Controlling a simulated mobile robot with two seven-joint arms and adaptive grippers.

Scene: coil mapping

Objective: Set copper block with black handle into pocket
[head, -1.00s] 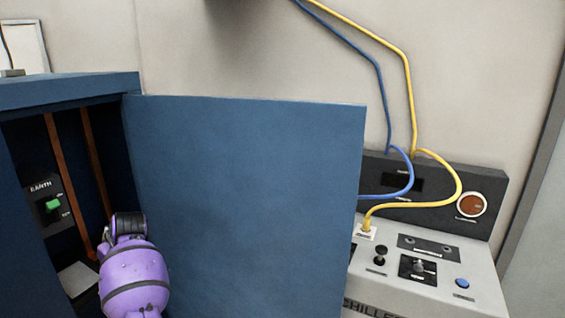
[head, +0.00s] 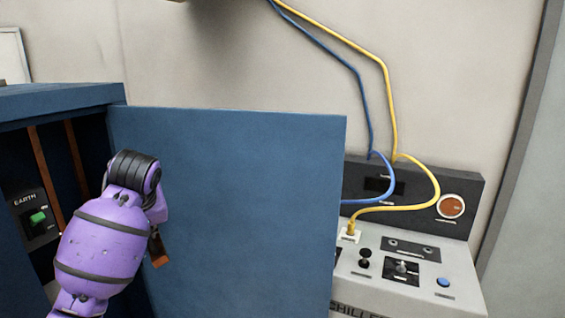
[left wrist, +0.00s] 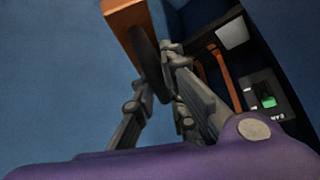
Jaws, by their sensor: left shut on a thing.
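My left gripper (left wrist: 156,72) is shut on the black handle (left wrist: 148,55) of the copper block. The copper block (left wrist: 124,16) sticks out beyond the fingers in the left wrist view, tilted. In the head view a small part of the copper block (head: 158,251) shows below my purple left wrist, in front of the open blue door. My arm hides the gripper's fingers there. I cannot make out the pocket in either view. My right gripper is not in view.
The blue cabinet (head: 60,97) stands open at the left, with copper bars (head: 76,160) and a green EARTH switch (head: 38,217) inside. Its door (head: 240,200) fills the middle. A grey chiller console (head: 425,262) with blue and yellow hoses stands at the right.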

